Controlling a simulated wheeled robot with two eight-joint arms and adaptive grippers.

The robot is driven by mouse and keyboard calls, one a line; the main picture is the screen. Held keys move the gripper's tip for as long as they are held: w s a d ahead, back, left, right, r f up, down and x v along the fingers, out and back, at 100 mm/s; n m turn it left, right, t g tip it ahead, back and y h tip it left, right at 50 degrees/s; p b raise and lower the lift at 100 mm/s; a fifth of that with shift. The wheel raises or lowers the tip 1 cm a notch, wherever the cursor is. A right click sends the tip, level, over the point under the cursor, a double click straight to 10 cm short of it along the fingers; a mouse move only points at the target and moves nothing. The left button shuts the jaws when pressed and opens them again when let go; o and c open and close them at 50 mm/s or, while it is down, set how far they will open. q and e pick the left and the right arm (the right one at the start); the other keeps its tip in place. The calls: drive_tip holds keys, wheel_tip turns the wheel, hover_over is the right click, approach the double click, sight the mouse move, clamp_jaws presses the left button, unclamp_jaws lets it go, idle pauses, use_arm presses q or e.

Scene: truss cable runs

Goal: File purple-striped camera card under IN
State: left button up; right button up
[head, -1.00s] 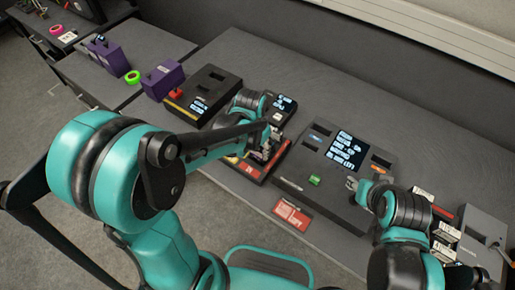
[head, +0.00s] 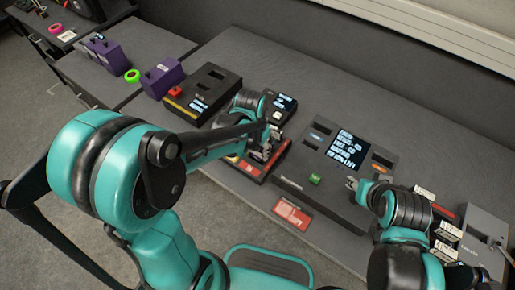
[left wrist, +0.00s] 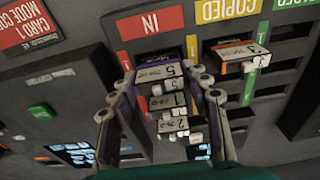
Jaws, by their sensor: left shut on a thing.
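In the left wrist view my left gripper (left wrist: 162,100) is shut on a card (left wrist: 158,78) marked 5, with a purple stripe at its left edge. The card is below the red IN label (left wrist: 150,22). More white-labelled cards (left wrist: 168,113) show just under it between the fingers. I cannot tell how far the held card is inside a slot. In the head view my left gripper (head: 264,150) is over the red-edged tray (head: 243,168), and the card is too small to make out. My right gripper (head: 354,184) is by the large console (head: 330,190); its fingers are unclear.
An orange-striped card (left wrist: 238,58) sits under the yellow COPIED label (left wrist: 228,9). A red label plate (head: 291,214) lies at the table's front edge. Purple boxes (head: 162,78) and a black console (head: 203,95) stand left. The table behind the large console is clear.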

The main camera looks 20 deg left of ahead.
use_arm(q)
drive_tip(key=shift+f+b, duration=0.3)
drive_tip(key=shift+f, duration=0.05)
idle(0.3)
drive_tip(key=o, duration=1.6)
drive_tip(key=shift+c, duration=0.2)
drive_tip(key=shift+r, duration=0.1)
wheel_tip(320, 180, up, 8)
drive_tip(key=p, duration=0.6)
drive_tip(key=shift+f, duration=0.25)
drive_tip(key=shift+f, duration=0.1)
